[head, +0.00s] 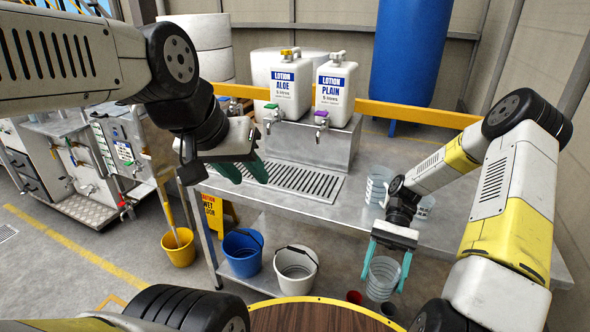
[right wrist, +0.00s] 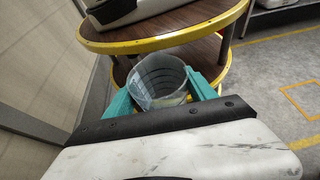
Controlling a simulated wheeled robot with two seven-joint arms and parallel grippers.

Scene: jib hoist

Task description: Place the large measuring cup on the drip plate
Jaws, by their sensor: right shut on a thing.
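The drip plate (head: 292,181) is a slotted metal strip set in the bench top, in front of the two lotion dispensers. Nothing stands on it. My right gripper (head: 384,272) is shut on a clear measuring cup (head: 382,284), held in front of the bench and below its top. The cup also shows between the teal fingers in the right wrist view (right wrist: 160,78), with dark lines on its wall. Another clear cup (head: 377,183) stands on the bench, partly behind my right arm. I cannot tell for certain which is larger. My left gripper (head: 243,172) is open and empty, near the plate's left end.
Lotion dispensers ALOE (head: 291,92) and PLAIN (head: 335,90) stand on a metal block behind the plate. A smaller clear vessel (head: 425,206) is on the bench's right. Blue (head: 243,252) and white (head: 296,268) buckets stand below. A round wooden-topped table (head: 320,318) is near me.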

